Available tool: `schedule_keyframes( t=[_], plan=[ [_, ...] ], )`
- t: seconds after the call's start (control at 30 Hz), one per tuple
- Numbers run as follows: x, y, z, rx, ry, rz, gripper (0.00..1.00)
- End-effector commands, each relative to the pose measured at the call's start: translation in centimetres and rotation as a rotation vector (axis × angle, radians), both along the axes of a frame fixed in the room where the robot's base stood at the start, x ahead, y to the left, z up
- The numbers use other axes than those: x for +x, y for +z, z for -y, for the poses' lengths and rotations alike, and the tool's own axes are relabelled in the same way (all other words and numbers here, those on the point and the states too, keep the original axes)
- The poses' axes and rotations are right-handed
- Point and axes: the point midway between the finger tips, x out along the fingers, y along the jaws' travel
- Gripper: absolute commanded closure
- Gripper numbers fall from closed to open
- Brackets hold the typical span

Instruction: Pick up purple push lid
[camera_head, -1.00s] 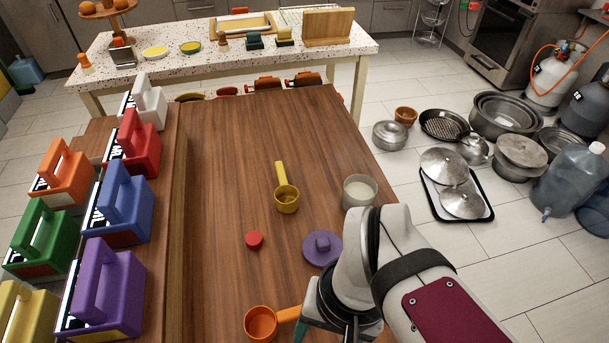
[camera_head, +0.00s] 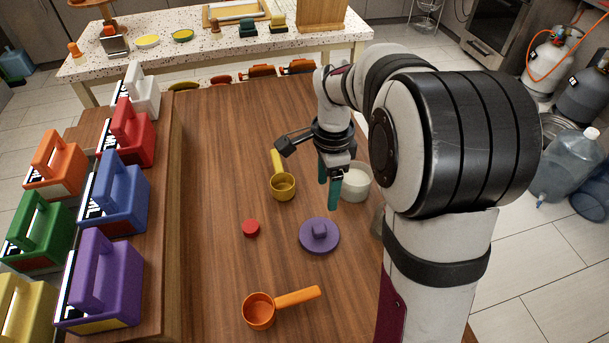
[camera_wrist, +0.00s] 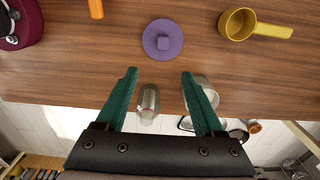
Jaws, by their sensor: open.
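The purple push lid (camera_head: 319,236) is a round disc with a small square knob on top, lying flat on the wooden table. It also shows in the wrist view (camera_wrist: 162,40), at the top middle. My gripper (camera_head: 328,190) is open and empty, with green fingers pointing down. It is above the table, behind the lid as the head camera sees it. In the wrist view the open fingers (camera_wrist: 160,75) are apart from the lid, which lies beyond their tips.
A yellow scoop (camera_head: 283,186), a whitish cup (camera_head: 355,182), a red round piece (camera_head: 251,228) and an orange scoop (camera_head: 260,311) stand around the lid. Coloured caddies, such as the purple one (camera_head: 112,290), line the left side. Bare wood (camera_head: 215,200) lies left of the scoops.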

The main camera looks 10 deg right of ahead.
Motion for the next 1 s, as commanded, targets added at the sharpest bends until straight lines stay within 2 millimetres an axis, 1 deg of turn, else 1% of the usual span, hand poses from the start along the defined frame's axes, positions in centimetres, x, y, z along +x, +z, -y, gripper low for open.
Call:
schedule_keyframes(
  t=[0.2, 0.3, 0.47, 0.63, 0.73, 0.93, 0.97, 1.0],
  plan=[
    [-0.2, -6.1, -0.1, 0.002, 0.003, -0.008, 0.3],
    [-0.1, -8.4, -0.1, 0.002, 0.003, -0.006, 0.3],
    [0.0, -10.5, -0.2, 0.002, 0.002, -0.005, 0.3],
    [0.6, -13.8, -0.8, 0.002, 0.004, -0.006, 0.3],
    [0.6, -15.0, -0.8, 0.002, 0.003, -0.003, 0.3],
    [0.7, -15.2, -0.8, 0.001, 0.003, -0.001, 0.3],
    [0.7, -15.2, -0.8, 0.001, 0.003, -0.001, 0.32],
    [0.7, -15.2, -0.7, 0.001, 0.003, -0.001, 0.39]
  ],
)
